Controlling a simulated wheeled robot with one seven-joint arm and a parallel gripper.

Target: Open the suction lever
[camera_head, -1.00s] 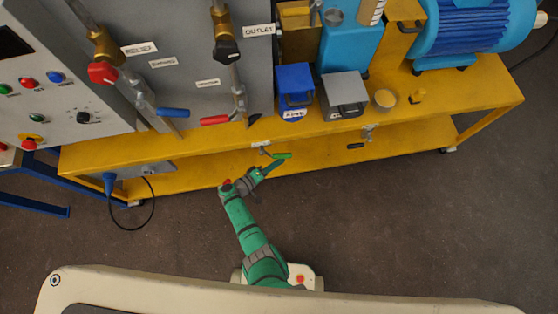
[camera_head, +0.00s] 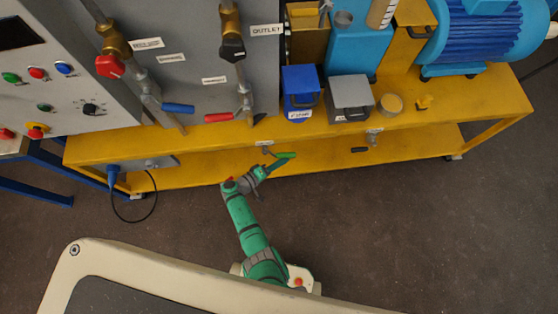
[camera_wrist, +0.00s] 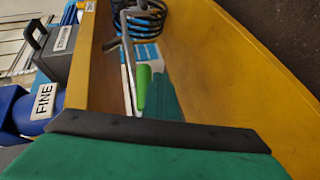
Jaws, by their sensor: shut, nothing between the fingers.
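A bright green lever handle (camera_head: 285,155) sits on a small valve below the front edge of the yellow bench. It also shows in the wrist view (camera_wrist: 142,88), beside a grey metal pipe. I cannot read which lever is labelled suction. My gripper (camera_head: 274,164) is at the green handle, its fingers shut with nothing between them. In the wrist view a teal finger (camera_wrist: 163,97) lies right beside the handle; whether they touch I cannot tell. The dark and green gripper body hides the lower part of that view.
Blue (camera_head: 179,107) and red (camera_head: 218,117) levers hang on the grey panel above. A blue box (camera_head: 299,88) marked fine and a grey box (camera_head: 350,95) stand on the bench (camera_head: 455,105). Another small valve (camera_head: 372,138) is to the right. Open floor lies in front.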

